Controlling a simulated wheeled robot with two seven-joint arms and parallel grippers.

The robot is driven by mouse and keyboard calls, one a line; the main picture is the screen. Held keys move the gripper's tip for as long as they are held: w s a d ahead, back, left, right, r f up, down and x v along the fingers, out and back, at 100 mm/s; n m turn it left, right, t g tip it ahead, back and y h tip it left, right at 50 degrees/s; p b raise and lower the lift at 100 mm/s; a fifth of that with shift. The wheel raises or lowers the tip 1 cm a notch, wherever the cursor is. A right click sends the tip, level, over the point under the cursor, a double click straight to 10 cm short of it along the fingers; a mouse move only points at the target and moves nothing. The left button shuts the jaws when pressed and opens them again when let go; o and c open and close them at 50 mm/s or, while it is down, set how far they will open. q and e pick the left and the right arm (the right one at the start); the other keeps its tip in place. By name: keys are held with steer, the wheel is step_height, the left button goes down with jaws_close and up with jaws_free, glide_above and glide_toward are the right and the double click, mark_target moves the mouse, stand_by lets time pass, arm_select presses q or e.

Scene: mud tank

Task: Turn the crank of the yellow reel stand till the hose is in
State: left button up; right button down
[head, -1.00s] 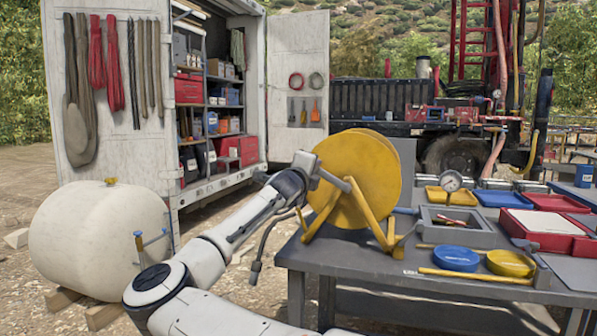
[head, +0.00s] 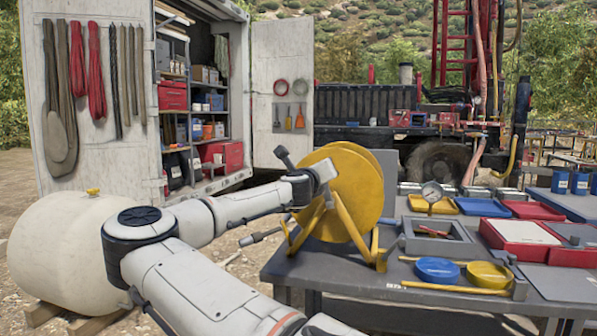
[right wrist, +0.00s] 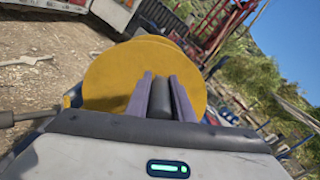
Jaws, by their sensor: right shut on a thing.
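The yellow reel (head: 357,180) stands on its yellow stand (head: 352,222) at the near left end of the grey worktable. My right gripper (head: 327,172) is at the near face of the reel. In the right wrist view, its two fingers (right wrist: 161,82) are shut on the dark crank handle (right wrist: 160,101), with the reel (right wrist: 125,78) just beyond. In the head view the crank is mostly hidden by the gripper. A grey hose end (head: 260,237) sticks out left of the stand, clear of the ground. My left gripper is not seen.
The grey table (head: 405,296) holds a gauge (head: 432,191), a grey tray (head: 410,238), a blue lid (head: 438,270) and a yellow lid (head: 490,274) right of the reel. A cream tank (head: 62,255) stands at left. An open container (head: 95,155) is behind.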

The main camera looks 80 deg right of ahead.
steer(key=shift+s+r+m, duration=0.1)
steer(key=shift+s+m, duration=0.4)
steer(key=shift+s, duration=0.25)
steer(key=c, duration=1.6)
jaws_free()
steer(key=shift+s+a, duration=0.1)
steer(key=shift+o, duration=0.2)
steer(key=shift+w, duration=0.3)
steer(key=a, duration=1)
steer(key=shift+w, duration=0.45)
steer(key=shift+a, duration=0.1)
